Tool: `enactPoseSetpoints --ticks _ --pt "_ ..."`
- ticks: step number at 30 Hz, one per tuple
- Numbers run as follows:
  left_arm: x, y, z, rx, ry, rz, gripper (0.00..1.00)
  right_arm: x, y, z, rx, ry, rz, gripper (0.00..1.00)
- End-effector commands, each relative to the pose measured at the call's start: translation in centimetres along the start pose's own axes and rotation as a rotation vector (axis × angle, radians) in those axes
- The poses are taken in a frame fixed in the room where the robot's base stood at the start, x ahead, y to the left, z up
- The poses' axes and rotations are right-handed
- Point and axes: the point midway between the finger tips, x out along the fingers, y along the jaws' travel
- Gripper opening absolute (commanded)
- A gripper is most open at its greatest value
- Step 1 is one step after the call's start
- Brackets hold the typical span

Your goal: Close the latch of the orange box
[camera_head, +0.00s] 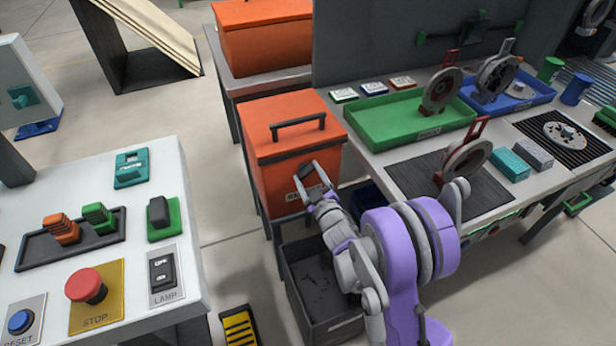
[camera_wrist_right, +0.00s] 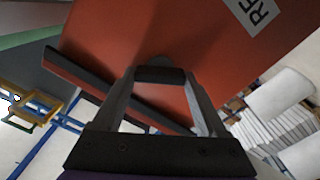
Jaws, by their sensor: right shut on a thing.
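The orange box (camera_head: 285,165) stands at the middle of the head view with its lid down and a black handle (camera_head: 298,126) on top. My right gripper (camera_head: 313,178) is at its front face, beside a white label that is partly covered. In the right wrist view the orange face (camera_wrist_right: 130,35) fills the top. There the fingers (camera_wrist_right: 160,88) are shut on a short dark piece (camera_wrist_right: 160,75), which looks like the latch. How far the latch is turned or seated cannot be told. My left gripper is not in view.
A dark open bin (camera_head: 320,290) stands on the floor below the box. To the right is a table with a green tray (camera_head: 385,128) and a blue tray (camera_head: 535,88). A white control table (camera_head: 190,255) stands at the left. Another orange box (camera_head: 265,40) stands behind.

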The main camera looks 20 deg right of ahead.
Motion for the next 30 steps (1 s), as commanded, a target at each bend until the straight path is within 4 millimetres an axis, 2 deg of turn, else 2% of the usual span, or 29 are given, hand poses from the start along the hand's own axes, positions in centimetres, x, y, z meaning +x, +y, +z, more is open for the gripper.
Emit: enactPoseSetpoints --ticks 18,30 --pt "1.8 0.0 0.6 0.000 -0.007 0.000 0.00 0.0 -0.3 0.1 -0.583 0.001 0.000 0.19" --pt "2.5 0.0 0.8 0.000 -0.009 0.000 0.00 0.0 -0.3 0.1 -0.882 0.001 0.000 0.19"
